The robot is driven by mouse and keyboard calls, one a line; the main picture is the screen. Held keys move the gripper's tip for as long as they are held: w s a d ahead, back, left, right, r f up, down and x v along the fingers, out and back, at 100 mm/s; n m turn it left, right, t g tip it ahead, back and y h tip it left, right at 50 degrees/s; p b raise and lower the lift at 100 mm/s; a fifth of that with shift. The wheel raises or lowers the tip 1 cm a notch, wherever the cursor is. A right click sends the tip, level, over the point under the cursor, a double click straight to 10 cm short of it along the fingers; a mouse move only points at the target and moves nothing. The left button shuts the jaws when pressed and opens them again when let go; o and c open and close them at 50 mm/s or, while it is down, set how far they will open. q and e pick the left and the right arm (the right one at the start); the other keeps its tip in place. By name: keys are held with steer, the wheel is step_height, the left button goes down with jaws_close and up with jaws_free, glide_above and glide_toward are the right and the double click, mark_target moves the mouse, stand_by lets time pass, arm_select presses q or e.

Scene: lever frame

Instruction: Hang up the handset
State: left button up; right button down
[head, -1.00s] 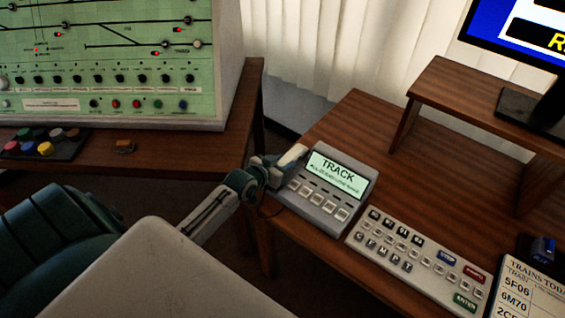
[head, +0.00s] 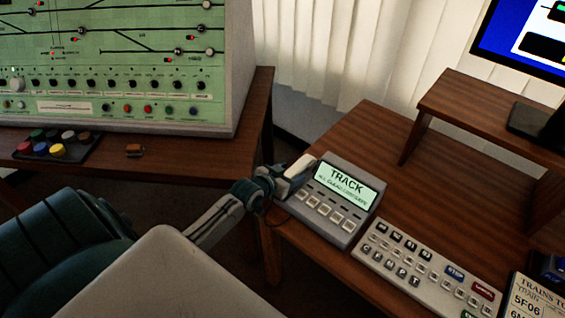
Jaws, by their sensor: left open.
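A grey phone unit (head: 325,222) with a lit screen reading "TRACK" and a row of buttons sits on the left part of the right-hand desk. The pale handset (head: 301,166) is at the unit's upper left edge, partly hidden by my left gripper. I cannot tell whether it rests fully in its place. My left gripper (head: 284,180) is open, close beside the handset at the unit's left side. A thin dark cord shows below the gripper. My right gripper is not in view.
A keypad (head: 420,268) lies right of the phone unit. A wooden riser (head: 490,108) with a monitor (head: 525,42) stands behind. A green track panel (head: 110,60) and a tray of coloured buttons (head: 55,147) are on the left desk. A gap separates the desks.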

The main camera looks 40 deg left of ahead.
arm_select(q)
steer(key=v, duration=1)
steer(key=shift+s, duration=0.15)
steer(key=s+d+f+g+y, duration=0.1)
steer(key=s+d+g, duration=0.4)
steer(key=s, duration=0.6)
steer(key=s+d+f+g+y, duration=0.1)
steer(key=s+d+g, duration=0.4)
steer(key=s, duration=0.6)
steer(key=a+f+g, duration=0.1)
steer(key=a+f, duration=0.2)
steer(key=f, duration=2.8)
steer(key=s+a+f+g, duration=0.1)
steer(key=s+f, duration=1.7)
steer(key=f, duration=0.1)
steer(key=shift+s, duration=0.35)
